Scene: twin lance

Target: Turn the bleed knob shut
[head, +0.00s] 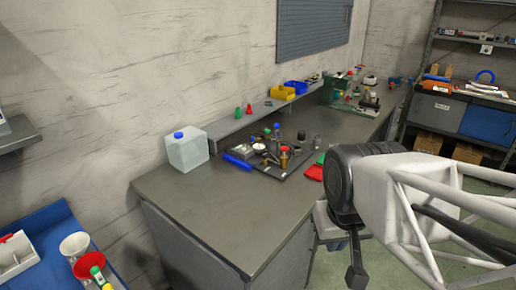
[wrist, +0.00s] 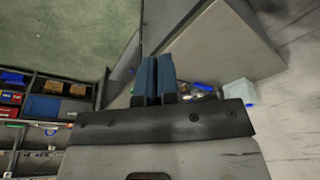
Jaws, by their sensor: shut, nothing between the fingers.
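A dark board (head: 302,168) on the grey workbench (head: 210,205) bears a cluster of small fittings and a gauge-like round face. A brass-coloured fitting (head: 284,161) with a red top stands among them. I cannot tell which part is the bleed knob; the parts are too small. My gripper (head: 357,272) hangs low in front of the bench's right side, apart from the board. In the wrist view its two blue fingers (wrist: 157,65) are together and hold nothing. The cluster is mostly hidden behind the gripper body there.
A translucent jug (head: 187,152) with a blue cap and a blue-handled item (head: 237,161) are left of the board. A shelf (head: 250,121) runs along the wall behind. The bench's near left top is clear.

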